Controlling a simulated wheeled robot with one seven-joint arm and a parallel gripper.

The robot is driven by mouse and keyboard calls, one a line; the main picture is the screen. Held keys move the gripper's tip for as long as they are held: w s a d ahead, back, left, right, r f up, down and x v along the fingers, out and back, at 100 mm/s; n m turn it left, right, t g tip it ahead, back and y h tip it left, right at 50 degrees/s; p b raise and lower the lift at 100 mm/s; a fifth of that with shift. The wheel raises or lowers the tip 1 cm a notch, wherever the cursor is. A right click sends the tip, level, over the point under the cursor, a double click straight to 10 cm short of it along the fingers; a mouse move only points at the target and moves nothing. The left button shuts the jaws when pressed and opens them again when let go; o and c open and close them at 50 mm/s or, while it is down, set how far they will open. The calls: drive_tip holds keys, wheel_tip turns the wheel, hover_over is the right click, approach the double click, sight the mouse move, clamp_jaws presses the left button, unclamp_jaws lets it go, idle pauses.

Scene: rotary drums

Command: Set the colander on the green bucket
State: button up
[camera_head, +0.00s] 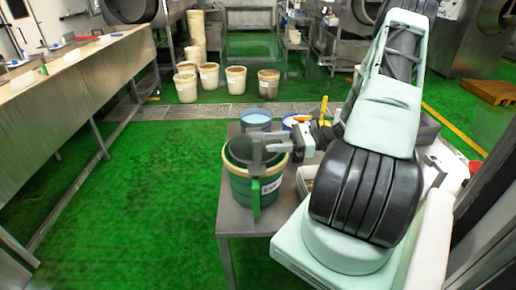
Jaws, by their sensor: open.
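The green bucket (240,190) stands at the front left of the grey table, with a pale label on its right side and a pale rim. A dark grey bowl shape, which looks like the colander (238,149), sits in the bucket's mouth, roughly level with the rim. My gripper (258,158) is open at the right part of the bucket's mouth, in front of the bowl shape. Its fingers hide part of the bowl and rim. I cannot tell whether the fingers touch the colander, or whether it rests evenly on the rim.
A light blue-topped bucket (256,121) stands behind the green one, and a blue-and-white container (297,121) to its right. A grey bin (425,130) lies beyond my arm. Several pale buckets stand on the green floor behind. A long metal counter (75,85) runs along the left; floor between is clear.

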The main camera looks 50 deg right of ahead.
drive_tip(key=b+v, duration=0.3)
drive_tip(key=v, duration=0.7)
drive_tip(key=shift+s, duration=0.2)
drive_tip(key=shift+d, duration=0.15)
